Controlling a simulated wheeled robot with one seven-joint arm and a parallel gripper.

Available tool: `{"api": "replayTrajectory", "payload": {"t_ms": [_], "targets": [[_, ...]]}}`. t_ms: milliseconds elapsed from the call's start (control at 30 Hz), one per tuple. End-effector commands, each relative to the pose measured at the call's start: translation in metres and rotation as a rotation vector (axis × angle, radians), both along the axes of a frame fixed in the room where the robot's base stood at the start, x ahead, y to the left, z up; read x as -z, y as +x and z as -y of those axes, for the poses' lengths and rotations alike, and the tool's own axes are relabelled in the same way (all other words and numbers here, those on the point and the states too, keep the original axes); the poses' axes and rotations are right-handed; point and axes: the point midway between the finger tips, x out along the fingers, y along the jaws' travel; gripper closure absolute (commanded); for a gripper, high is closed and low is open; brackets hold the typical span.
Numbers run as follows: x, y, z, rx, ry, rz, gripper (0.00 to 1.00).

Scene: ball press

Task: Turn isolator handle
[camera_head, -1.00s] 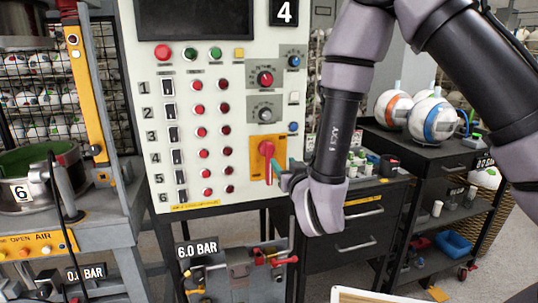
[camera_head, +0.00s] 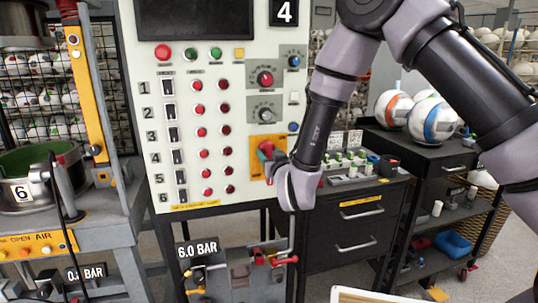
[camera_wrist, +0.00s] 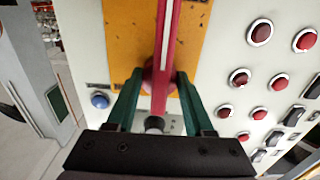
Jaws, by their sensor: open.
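The red isolator handle (camera_head: 265,147) is on a yellow plate (camera_head: 255,169) at the lower right of the white control panel. My gripper (camera_head: 270,160) is at the handle and hides its lower part in the head view. In the wrist view, the red handle (camera_wrist: 167,55) runs between the two green fingers of my gripper (camera_wrist: 158,80), one on each side. The fingers are open, with a visible gap on the left; on the right the finger is close to the handle, and I cannot tell whether it touches. The yellow plate (camera_wrist: 130,35) lies behind.
The white panel (camera_head: 150,120) carries rows of red buttons and black switches. A blue button (camera_wrist: 99,100) is near the left finger. A dark drawer cabinet (camera_head: 354,222) stands to the right, and a press (camera_head: 35,175) at the left. A 6.0 BAR unit (camera_head: 240,280) is below.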

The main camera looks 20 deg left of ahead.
Motion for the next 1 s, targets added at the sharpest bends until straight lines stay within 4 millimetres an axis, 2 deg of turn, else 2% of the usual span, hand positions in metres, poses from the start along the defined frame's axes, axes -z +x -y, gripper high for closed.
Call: {"api": "replayTrajectory", "payload": {"t_ms": [167, 200, 333, 1000], "targets": [[0.0001, 0.0003, 0.0001, 0.0, 0.0, 0.0, 0.47], [0.0001, 0.0002, 0.0001, 0.0, 0.0, 0.0, 0.51], [0.0001, 0.0002, 0.0001, 0.001, 0.0, 0.0, 1.0], [0.0001, 0.0001, 0.0004, 0.001, 0.0, 0.0, 1.0]]}}
